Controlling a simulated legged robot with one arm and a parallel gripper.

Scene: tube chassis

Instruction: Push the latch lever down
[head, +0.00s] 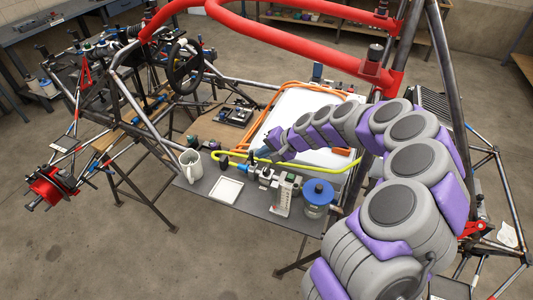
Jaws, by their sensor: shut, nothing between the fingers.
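My gripper (256,156) is at the end of my grey and purple arm, which reaches in from the lower right. It is shut and empty, low over the work panel beside a yellow hose (312,168). Just below it in the picture is a small dark and silver fitting assembly (264,176). I cannot tell whether the gripper touches the hose or the fitting. I cannot pick out the latch lever with certainty; it is too small to tell or hidden.
Red tubes (300,52) cross above my arm. A steering wheel (184,66) is at the left. Open floor lies in front.

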